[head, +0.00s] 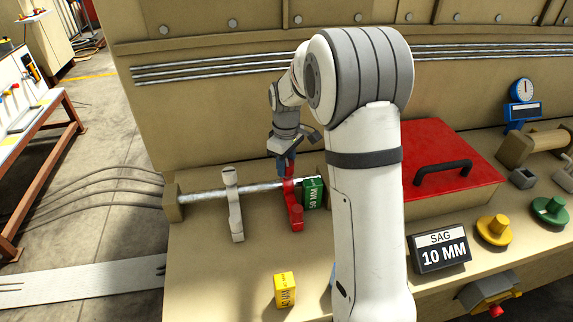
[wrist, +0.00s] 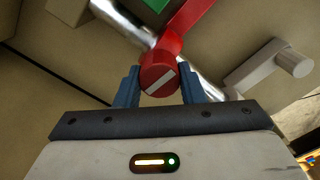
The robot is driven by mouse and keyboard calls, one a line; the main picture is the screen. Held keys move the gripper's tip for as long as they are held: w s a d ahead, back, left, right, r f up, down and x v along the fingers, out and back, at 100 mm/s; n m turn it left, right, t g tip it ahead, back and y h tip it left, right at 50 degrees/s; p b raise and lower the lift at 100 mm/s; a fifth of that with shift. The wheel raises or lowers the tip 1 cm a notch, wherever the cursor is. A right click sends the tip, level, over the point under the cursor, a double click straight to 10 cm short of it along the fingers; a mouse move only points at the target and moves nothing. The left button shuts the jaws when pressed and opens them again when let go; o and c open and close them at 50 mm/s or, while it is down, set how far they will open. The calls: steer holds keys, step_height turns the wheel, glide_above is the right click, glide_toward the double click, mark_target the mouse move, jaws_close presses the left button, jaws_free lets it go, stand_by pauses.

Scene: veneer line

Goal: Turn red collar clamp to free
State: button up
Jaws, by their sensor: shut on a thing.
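The red collar clamp (head: 295,214) sits on a horizontal metal rod (head: 202,192) in the head view, beside a green block marked 50 MM. My gripper (head: 286,163) is above it, at the clamp's upper end. In the wrist view, the red clamp's round end (wrist: 158,76) with a white bar mark lies between the two blue fingers of my gripper (wrist: 159,88). The fingers are shut on this end. A white collar clamp (head: 234,205) sits on the same rod to the left, and also shows in the wrist view (wrist: 268,72). My arm hides the rod's right part.
The green 50 MM block (head: 313,193) stands close at the red clamp's right. A yellow block (head: 285,290) lies near the front. A red lid with a black handle (head: 443,172) and a SAG 10 MM sign (head: 439,250) are to the right. Bench space left of the yellow block is clear.

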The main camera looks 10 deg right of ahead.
steer(key=shift+n, duration=0.6)
steer(key=o, duration=1)
step_height(320, 180, up, 7)
steer(key=shift+b, duration=0.45)
steer(key=shift+r, duration=0.4)
